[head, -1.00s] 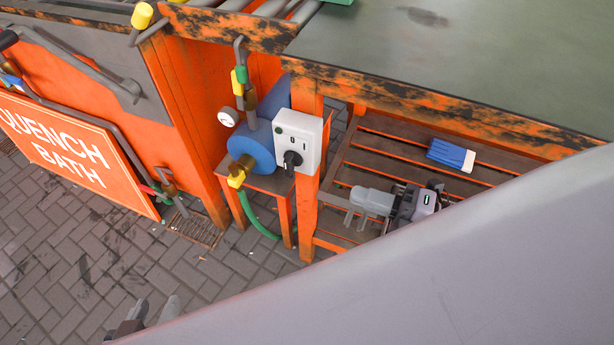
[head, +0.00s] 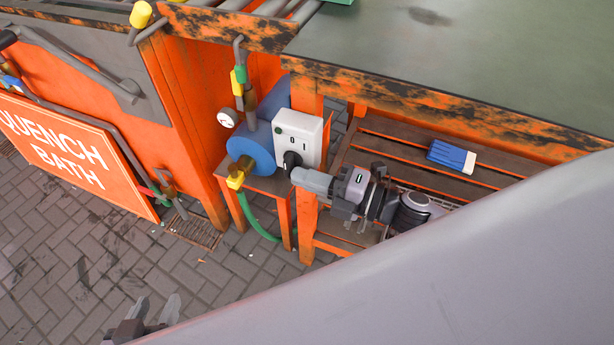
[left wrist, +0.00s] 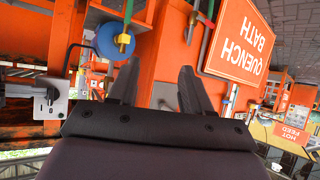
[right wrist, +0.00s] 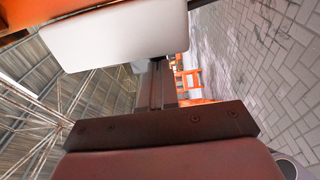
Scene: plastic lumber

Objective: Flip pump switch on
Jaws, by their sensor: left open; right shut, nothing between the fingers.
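The pump switch box (head: 298,137) is white, with a black rotary knob (head: 291,160) below the marks 0 and I. It is fixed to an orange post beside the blue pump (head: 252,148). My right gripper (head: 300,175) is shut and empty, its tips at or very near the knob; contact cannot be told. The right wrist view shows its closed fingers (right wrist: 158,85) beside a white box face (right wrist: 130,38). My left gripper (head: 153,312) is open and empty, low over the paving. The left wrist view shows its spread fingers (left wrist: 160,85) and the switch box (left wrist: 47,100) at the left.
An orange table (head: 480,60) with a green-grey top stands above a slatted shelf, which holds a blue and white box (head: 452,156). A quench bath sign (head: 70,150) is at the left. A green hose (head: 258,226) hangs below the pump. Paving in front is clear.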

